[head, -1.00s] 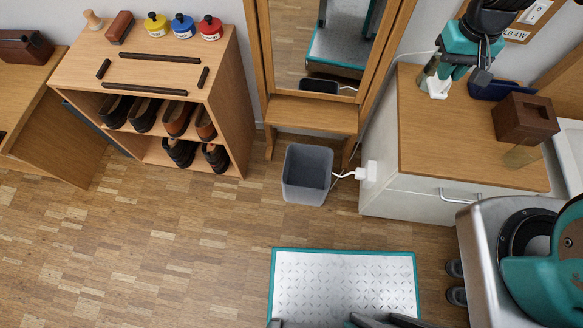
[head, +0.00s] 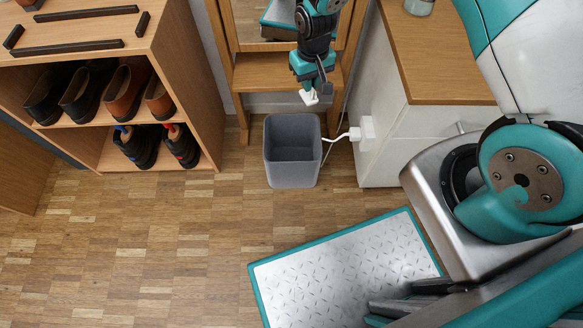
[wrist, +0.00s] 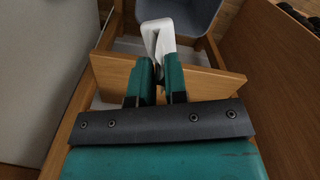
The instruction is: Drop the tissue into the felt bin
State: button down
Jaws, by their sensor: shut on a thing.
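The grey felt bin (head: 291,172) stands on the floor in front of the wooden mirror stand. Its open top faces up and looks empty. My gripper (head: 309,91) is shut on the white tissue (head: 309,98) and holds it above the bin's back right part in the head view. In the wrist view my gripper (wrist: 163,85) pinches the tissue (wrist: 158,38), which sticks out past the fingertips. Part of the bin (wrist: 184,12) shows just beyond the tissue at the top of the wrist view.
The mirror stand's wooden ledge (head: 280,72) is behind the bin. A white cabinet (head: 385,130) with a wall plug and white cable stands at right. The shoe shelf (head: 190,60) is at left. Floor around the bin is clear.

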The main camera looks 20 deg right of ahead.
notch_tip(320, 180, down, 19)
jog(key=a+b, duration=0.3)
jog(key=b, duration=0.8)
jog(key=shift+w, duration=0.1)
jog(key=c, duration=1.1)
grip_release()
jog(key=shift+r+p, duration=3.65)
jog(key=shift+r, duration=5)
